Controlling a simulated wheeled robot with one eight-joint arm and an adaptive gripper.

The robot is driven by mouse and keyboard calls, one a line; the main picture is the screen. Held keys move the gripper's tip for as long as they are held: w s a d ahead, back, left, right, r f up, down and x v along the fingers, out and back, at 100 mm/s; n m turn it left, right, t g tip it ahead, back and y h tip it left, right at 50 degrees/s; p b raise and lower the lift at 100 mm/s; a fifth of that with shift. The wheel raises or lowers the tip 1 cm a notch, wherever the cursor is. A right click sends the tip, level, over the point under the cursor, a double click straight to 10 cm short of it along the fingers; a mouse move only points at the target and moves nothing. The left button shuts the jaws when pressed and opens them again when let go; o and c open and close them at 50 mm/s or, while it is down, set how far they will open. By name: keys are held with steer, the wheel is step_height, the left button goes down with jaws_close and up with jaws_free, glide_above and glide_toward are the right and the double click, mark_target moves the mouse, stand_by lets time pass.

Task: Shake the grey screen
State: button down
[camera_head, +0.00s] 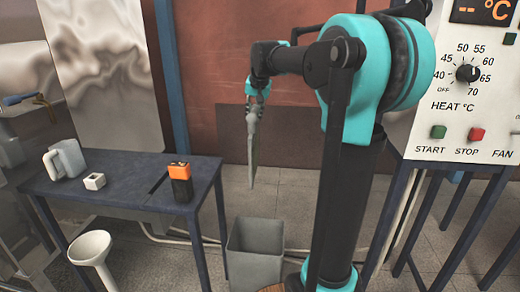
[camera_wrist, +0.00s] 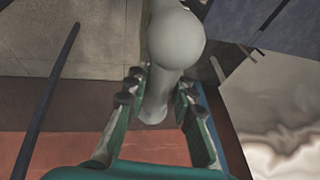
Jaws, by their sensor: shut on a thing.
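The grey screen (camera_head: 253,157) hangs nearly upright in the head view, seen almost edge-on as a thin panel. My gripper (camera_head: 255,108) is at its upper end and shut on it. In the wrist view, my gripper's fingers (camera_wrist: 158,95) close on both sides of a pale grey, rounded part (camera_wrist: 176,38) of the held thing. The lower end of the screen is free in the air, above and a little behind the open grey bin (camera_head: 255,262) in the picture. The flat face of the screen is hardly visible.
A dark table (camera_head: 128,190) at left carries a grey jug (camera_head: 66,159), a small white block (camera_head: 94,181) and an orange-black object (camera_head: 180,182). A white funnel (camera_head: 92,248) stands in front. A heater control panel (camera_head: 470,95) is at right. A reddish wall is behind.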

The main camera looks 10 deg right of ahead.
step_height(320, 180, down, 18)
steer(key=s, duration=0.2)
steer(key=shift+s+d+f, duration=0.2)
steer(key=shift+s+d, duration=0.05)
steer(key=a, duration=0.6)
steer(key=d, duration=0.6)
stand_by(0.5)
steer(key=shift+a, duration=0.1)
